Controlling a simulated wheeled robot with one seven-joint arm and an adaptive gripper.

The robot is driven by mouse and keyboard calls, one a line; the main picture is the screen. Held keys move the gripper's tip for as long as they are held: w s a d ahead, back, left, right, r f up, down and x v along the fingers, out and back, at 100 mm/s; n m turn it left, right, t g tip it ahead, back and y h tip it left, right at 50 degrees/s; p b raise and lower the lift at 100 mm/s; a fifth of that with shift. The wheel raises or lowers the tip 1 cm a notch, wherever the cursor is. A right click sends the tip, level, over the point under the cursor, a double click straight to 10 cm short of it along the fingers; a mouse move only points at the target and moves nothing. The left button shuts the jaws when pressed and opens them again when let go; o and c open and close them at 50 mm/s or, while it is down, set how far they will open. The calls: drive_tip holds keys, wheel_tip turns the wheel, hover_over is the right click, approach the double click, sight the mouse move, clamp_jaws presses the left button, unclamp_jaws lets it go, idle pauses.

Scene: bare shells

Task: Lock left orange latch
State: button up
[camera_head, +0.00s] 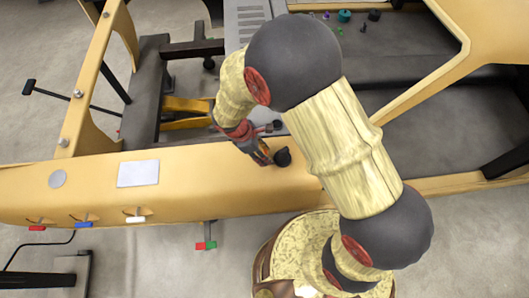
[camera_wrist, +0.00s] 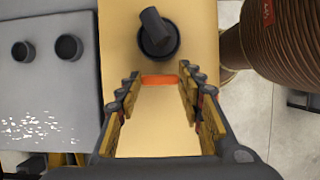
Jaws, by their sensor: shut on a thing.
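The orange latch (camera_wrist: 158,80) shows in the wrist view as a short orange bar on the yellow beam (camera_wrist: 158,120), just below a black round base with a stubby knob (camera_wrist: 155,35). My gripper (camera_wrist: 159,88) points at the beam, with one finger at each end of the orange bar, and is shut on it. In the head view my gripper (camera_head: 263,152) is low over the yellow beam (camera_head: 210,180), right beside the black knob (camera_head: 283,157). The latch is mostly hidden by the fingers there.
A grey panel (camera_wrist: 45,100) with two dark round knobs lies left of the beam in the wrist view. In the head view, a pale rectangular plate (camera_head: 138,173) and small red, blue and white tabs (camera_head: 83,225) sit along the beam's left part. Small coloured parts (camera_head: 345,16) lie at the back.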

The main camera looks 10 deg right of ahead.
drive_tip(key=shift+c, duration=0.8)
drive_tip(key=m+g, duration=0.1)
drive_tip(key=m, duration=0.1)
drive_tip(key=m+b, duration=0.1)
drive_tip(key=m, duration=0.1)
drive_tip(key=shift+w+m+g+y, duration=0.2)
drive_tip(key=shift+m+g+y, duration=0.1)
drive_tip(key=shift+m+g, duration=0.1)
drive_tip(key=m+g+y+b, duration=0.1)
drive_tip(key=m, duration=0.3)
drive_tip(key=shift+d+m, duration=0.1)
drive_tip(key=shift+m, duration=0.2)
drive_tip(key=m, duration=0.2)
drive_tip(key=m+g+y, duration=0.1)
drive_tip(key=m, duration=0.1)
drive_tip(key=shift+w+d+y+b, duration=0.1)
drive_tip(key=shift+d+y+b, duration=0.05)
drive_tip(key=shift+y+b, duration=0.2)
drive_tip(key=shift+m+y+b, duration=0.3)
drive_tip(key=shift+m+y, duration=0.55)
drive_tip(key=shift+m, duration=1.65)
drive_tip(key=shift+g, duration=0.3)
drive_tip(key=o, duration=1.2)
drive_tip(key=shift+c, duration=0.2)
